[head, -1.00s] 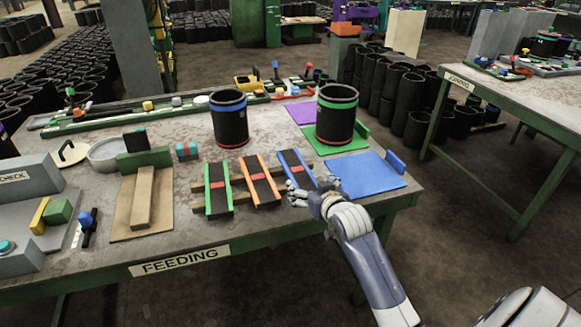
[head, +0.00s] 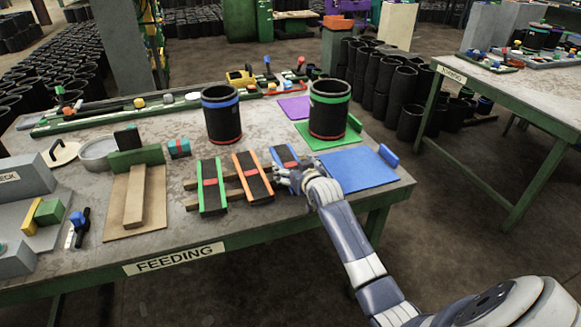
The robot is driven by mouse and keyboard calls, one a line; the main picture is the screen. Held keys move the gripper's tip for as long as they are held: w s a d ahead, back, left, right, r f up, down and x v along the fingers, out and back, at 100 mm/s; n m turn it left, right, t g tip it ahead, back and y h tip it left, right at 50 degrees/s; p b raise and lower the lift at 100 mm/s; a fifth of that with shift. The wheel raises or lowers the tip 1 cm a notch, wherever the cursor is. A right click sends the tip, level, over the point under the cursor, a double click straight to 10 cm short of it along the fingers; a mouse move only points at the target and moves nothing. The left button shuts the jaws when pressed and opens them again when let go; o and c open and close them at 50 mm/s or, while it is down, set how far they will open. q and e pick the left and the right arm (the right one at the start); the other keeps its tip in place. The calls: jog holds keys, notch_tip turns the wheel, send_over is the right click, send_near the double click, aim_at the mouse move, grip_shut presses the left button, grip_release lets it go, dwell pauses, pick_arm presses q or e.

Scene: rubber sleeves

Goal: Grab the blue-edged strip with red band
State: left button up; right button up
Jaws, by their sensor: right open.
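The blue-edged strip (head: 285,155) with a red band lies on the wooden slats on the feeding table. Its far end shows in the head view; its near part is hidden behind my right gripper (head: 284,178). My right gripper is open, with its fingers over or at the near part of this strip; I cannot tell whether they touch it. An orange-edged strip (head: 255,186) and a green-edged strip (head: 212,196), each with a red band, lie to its left. My left gripper is not in view.
A black sleeve with a blue band (head: 222,120) and one with a green band (head: 328,115) stand behind the strips. A blue mat (head: 352,171) lies bare on the right. Wooden pieces (head: 135,196) and grey blocks (head: 25,190) occupy the left side.

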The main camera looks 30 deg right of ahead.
jog(key=shift+w+d+f, duration=0.1)
jog(key=shift+w+f, duration=0.2)
jog(key=shift+w, duration=0.35)
jog(key=c, duration=1.2)
jog(key=shift+o, duration=0.2)
jog(key=shift+r, duration=0.1)
